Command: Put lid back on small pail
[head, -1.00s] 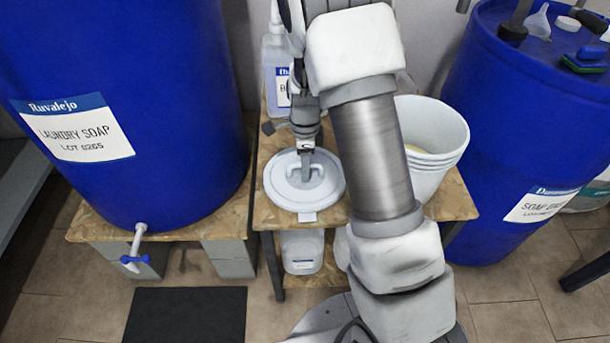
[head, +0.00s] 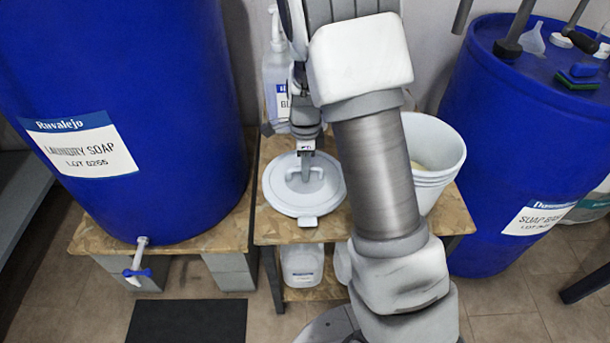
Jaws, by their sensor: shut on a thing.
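The pale round lid (head: 280,190) lies level over the left part of the wooden bench, with a raised loop handle in its middle. My gripper (head: 306,174) points down at this handle and is shut on it. The lid hides whatever is beneath it, so I cannot tell whether it rests on something or hangs just above the bench. A white pail (head: 432,150), seemingly nested in others, stands open on the bench to the right, partly behind my arm. Something yellowish shows inside it. I cannot make out a separate small pail.
A big blue laundry soap drum (head: 130,110) stands close on the left, its tap (head: 138,262) facing front. Another blue drum (head: 540,130) is on the right. A pump bottle (head: 275,80) stands behind the lid. A container (head: 302,265) sits on the lower shelf.

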